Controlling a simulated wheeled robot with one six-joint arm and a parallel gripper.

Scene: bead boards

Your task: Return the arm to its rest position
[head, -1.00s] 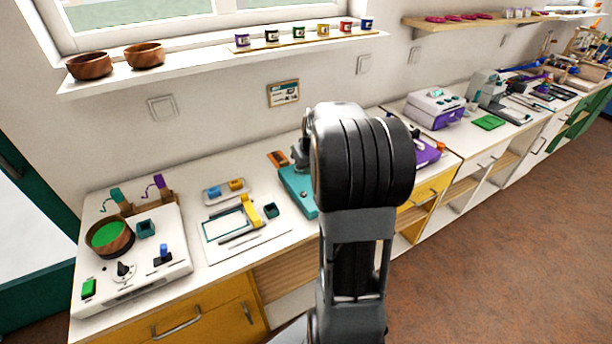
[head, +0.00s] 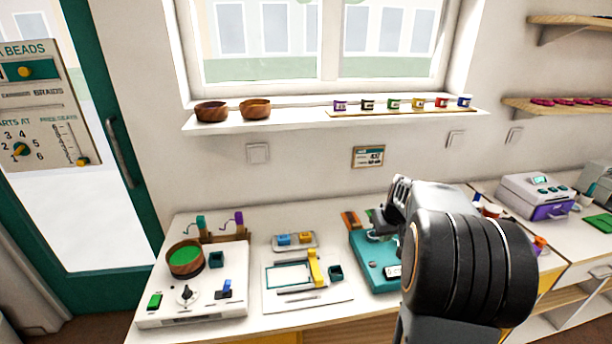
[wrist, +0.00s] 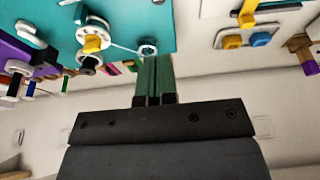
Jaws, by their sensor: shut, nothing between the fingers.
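My arm rises at the lower right of the head view, its big black joint in front of the counter. My gripper (wrist: 153,88) shows in the wrist view as two green fingers pressed together, with nothing between them. In the head view the fingers are hidden behind my arm. The teal machine (head: 372,262) stands on the counter just left of my arm. In the wrist view its teal top (wrist: 140,22) lies beyond the fingertips. I cannot tell how close the fingertips are to it.
A white bead machine (head: 190,300) with a green-filled bowl (head: 185,258) and a white board with a yellow arm (head: 315,268) stand left on the counter. A window shelf (head: 300,122) holds wooden bowls and small jars. A purple-white machine (head: 538,197) stands right.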

